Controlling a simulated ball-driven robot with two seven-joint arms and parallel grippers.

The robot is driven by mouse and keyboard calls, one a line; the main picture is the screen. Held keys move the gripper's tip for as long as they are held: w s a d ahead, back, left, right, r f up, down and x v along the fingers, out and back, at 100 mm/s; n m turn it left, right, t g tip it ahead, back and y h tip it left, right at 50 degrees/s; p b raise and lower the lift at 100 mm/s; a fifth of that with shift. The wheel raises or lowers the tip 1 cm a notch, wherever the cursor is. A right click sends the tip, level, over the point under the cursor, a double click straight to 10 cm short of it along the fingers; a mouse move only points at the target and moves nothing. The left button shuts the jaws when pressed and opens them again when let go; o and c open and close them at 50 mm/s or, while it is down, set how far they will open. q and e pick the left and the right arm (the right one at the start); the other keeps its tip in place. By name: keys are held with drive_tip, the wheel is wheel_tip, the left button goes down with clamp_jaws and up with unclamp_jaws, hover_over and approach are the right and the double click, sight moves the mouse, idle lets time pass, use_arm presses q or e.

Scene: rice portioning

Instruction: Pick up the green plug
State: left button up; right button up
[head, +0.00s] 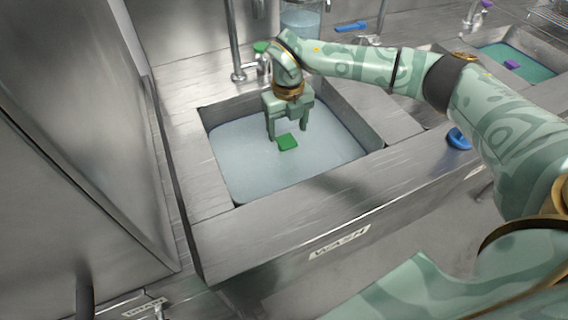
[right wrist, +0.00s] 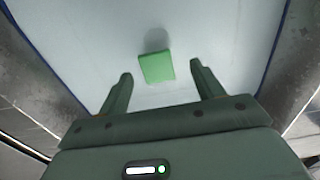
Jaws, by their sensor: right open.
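The green plug (head: 287,142) is a small flat green block in the wash sink, at the middle of the pale water area. My right gripper (head: 288,133) is over the sink, pointing down, just behind the plug in the head view. In the right wrist view the plug (right wrist: 156,68) lies beyond the fingertips, centred between the two open fingers (right wrist: 158,77). The fingers do not touch it there. A soft shadow shows beside the plug. My left gripper is not in view.
The wash sink (head: 222,202) has raised steel walls around the plug. A faucet (head: 236,50) stands at its back left. A blue ring-like object (head: 458,139) lies on the right ledge. A second sink (head: 515,62) holds a purple block (head: 512,64).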

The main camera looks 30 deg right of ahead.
sight(287, 139)
wheel_tip(287, 139, down, 3)
drive_tip(key=shift+b, duration=0.35)
drive_tip(key=f, duration=0.1)
drive_tip(key=f+b, duration=0.1)
drive_tip(key=f, duration=0.1)
drive_tip(key=f+b, duration=0.1)
drive_tip(key=f, duration=0.1)
drive_tip(key=shift+s+a+f, duration=0.1)
drive_tip(key=shift+s+a, duration=0.15)
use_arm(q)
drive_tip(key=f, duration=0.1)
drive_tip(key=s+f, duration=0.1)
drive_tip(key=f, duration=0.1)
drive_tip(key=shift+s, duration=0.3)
use_arm(e)
drive_tip(key=shift+r, duration=0.2)
clamp_jaws()
